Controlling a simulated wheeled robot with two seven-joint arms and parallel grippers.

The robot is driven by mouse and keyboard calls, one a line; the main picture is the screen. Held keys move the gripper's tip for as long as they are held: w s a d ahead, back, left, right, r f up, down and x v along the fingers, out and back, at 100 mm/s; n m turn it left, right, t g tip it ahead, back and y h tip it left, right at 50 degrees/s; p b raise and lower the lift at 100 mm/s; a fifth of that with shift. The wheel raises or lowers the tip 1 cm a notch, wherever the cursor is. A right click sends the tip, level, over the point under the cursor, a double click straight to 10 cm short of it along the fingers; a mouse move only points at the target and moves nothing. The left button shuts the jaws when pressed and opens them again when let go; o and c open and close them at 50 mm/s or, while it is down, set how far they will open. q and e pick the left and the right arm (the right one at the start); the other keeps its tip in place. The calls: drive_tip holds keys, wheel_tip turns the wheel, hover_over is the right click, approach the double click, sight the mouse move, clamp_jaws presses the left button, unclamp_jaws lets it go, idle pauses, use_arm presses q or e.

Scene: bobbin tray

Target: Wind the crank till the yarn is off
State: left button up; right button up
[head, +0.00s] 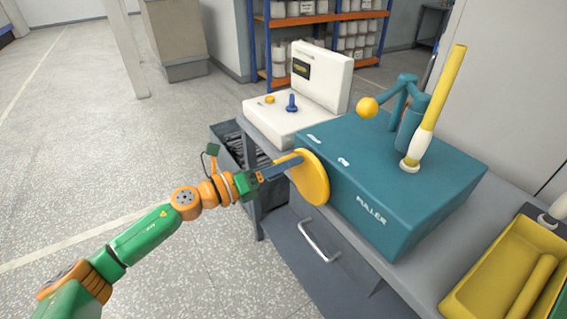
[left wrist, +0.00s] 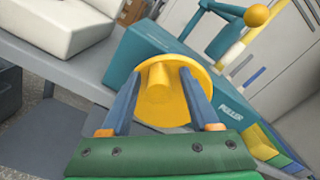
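The crank is a yellow disc (head: 313,180) on the left side of the teal puller box (head: 400,200). In the left wrist view the disc (left wrist: 178,105) carries a stubby yellow handle (left wrist: 157,76). My left gripper (head: 294,162) is at the disc. Its blue fingers stand on either side of the handle in the left wrist view (left wrist: 160,82), with gaps showing, so it looks open. A tall yellow bobbin (head: 447,85) stands tilted on the box, with a white band (head: 425,143), perhaps yarn, round its lower part. My right gripper is not in view.
A teal jointed arm (head: 404,85) with a yellow ball (head: 367,107) stands beside the bobbin. A yellow tray (head: 480,287) with a yellow rod (head: 535,285) lies at the right. A white machine (head: 315,95) stands behind on the grey bench. The floor at left is clear.

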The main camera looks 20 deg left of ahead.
use_arm(q)
drive_tip(key=shift+s+a+f, duration=0.15)
drive_tip(key=shift+s+a, duration=0.1)
drive_tip(key=shift+s, duration=0.05)
drive_tip(key=b+v, duration=0.3)
drive_tip(key=v, duration=0.3)
drive_tip(key=shift+s, duration=0.2)
drive_tip(key=shift+a, duration=0.1)
